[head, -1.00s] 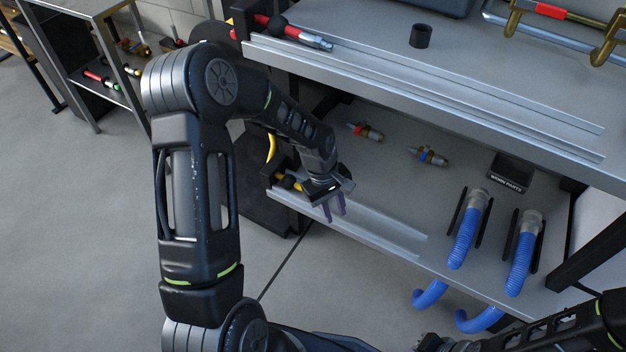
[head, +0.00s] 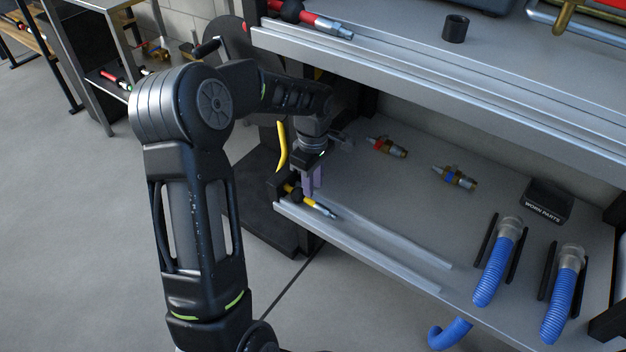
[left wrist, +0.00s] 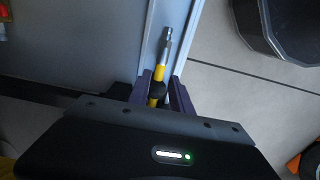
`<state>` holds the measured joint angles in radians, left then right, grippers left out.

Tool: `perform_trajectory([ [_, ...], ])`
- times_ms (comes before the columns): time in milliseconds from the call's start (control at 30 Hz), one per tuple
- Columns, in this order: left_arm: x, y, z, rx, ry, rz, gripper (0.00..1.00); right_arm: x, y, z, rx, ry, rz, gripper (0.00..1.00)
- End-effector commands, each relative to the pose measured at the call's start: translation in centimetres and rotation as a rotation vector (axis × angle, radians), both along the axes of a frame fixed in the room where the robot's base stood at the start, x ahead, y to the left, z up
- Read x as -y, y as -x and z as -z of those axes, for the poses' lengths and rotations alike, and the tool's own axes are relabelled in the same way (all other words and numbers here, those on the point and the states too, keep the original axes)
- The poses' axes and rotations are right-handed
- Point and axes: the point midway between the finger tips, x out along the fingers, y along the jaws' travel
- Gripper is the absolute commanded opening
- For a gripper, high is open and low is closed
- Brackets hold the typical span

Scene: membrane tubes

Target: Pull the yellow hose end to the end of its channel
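The yellow hose end (head: 310,200), with a metal tip and a black ball behind it, lies at the left end of the channel (head: 390,252) on the lower shelf. In the left wrist view the yellow hose end (left wrist: 160,72) points away, its metal tip lying along the shelf edge. My left gripper (head: 311,188) is over it, pointing down. In the left wrist view the purple fingers of my left gripper (left wrist: 161,84) stand on either side of the hose near the black ball, with small gaps. The gripper hides part of the hose. My right gripper is out of view.
The upper shelf (head: 430,110) overhangs the back of the lower one. Two brass fittings (head: 386,147) (head: 454,178), a "worn parts" box (head: 546,200) and blue hoses in holders (head: 497,270) (head: 562,300) are on the lower shelf. The channel is clear.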

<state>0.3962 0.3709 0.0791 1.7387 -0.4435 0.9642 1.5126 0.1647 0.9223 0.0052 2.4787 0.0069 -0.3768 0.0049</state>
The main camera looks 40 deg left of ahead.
Motion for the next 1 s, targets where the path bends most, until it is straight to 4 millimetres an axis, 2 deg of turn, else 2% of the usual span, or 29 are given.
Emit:
perform_trajectory([
  [200,0.0,0.1,3.7,-0.004,0.001,0.001,0.26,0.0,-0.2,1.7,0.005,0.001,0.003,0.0],
  [400,0.0,0.1,6.0,-0.002,0.001,0.0,0.26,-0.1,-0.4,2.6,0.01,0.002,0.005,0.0],
  [800,0.0,0.0,6.5,0.0,0.001,0.001,0.25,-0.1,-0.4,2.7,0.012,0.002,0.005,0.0],
  [1000,0.0,0.0,6.5,0.0,0.001,0.001,0.08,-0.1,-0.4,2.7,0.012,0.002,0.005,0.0],
])
